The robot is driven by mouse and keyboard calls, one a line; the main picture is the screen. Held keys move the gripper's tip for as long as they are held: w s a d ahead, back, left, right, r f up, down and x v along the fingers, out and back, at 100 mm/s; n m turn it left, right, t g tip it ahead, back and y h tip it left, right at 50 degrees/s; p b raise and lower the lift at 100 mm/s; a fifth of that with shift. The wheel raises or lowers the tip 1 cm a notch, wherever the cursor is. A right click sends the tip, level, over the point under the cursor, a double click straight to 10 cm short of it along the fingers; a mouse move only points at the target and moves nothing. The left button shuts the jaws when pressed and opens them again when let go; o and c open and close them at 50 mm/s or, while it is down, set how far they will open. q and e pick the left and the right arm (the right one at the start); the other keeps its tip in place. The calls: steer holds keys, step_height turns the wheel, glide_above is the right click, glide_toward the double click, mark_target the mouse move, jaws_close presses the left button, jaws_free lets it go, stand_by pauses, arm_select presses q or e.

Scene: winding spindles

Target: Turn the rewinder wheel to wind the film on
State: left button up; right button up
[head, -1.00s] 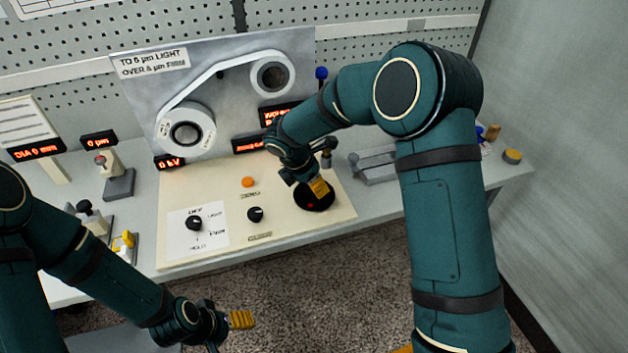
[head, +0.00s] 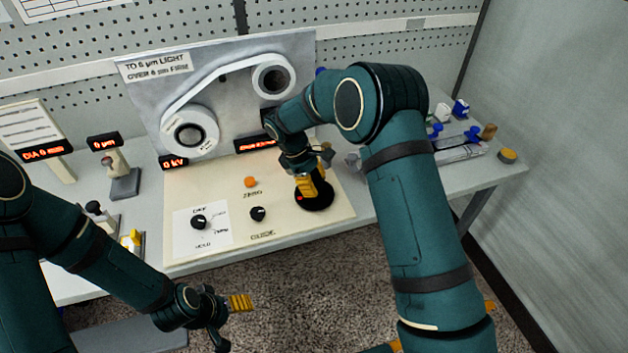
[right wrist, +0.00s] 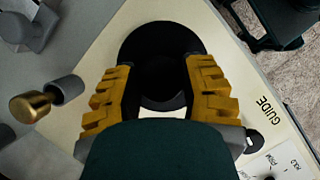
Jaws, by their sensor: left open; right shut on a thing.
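The rewinder wheel, a black disc (head: 322,201) with a red dot, lies on the cream panel (head: 205,258). My right gripper (head: 309,188) points down onto it. In the right wrist view, its yellow fingers (right wrist: 162,80) stand either side of the wheel's dark middle, with the disc (right wrist: 150,38) around them; the exact contact is hidden. White film (head: 215,80) runs from the lower left reel (head: 205,121) to the upper right reel (head: 260,68) on the grey backplate. My left gripper (head: 241,303) is open and empty in front of the bench.
An orange button (head: 250,182) and two black knobs, one here (head: 258,214), sit left of the wheel. A brass-ended knob (right wrist: 32,107) stands near my right fingers. Lit displays (head: 173,162) line the panel's back. Small fixtures (head: 124,184) stand at left; clamps (head: 458,154) at right.

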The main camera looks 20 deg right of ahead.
steer(key=shift+f+m+g, duration=0.1)
steer(key=shift+m+g, duration=0.2)
steer(key=shift+m, duration=0.4)
steer(key=shift+s, duration=0.1)
steer(key=o, duration=1.2)
steer(key=shift+d, duration=0.1)
steer(key=v, duration=1.2)
steer(key=shift+d, duration=0.15)
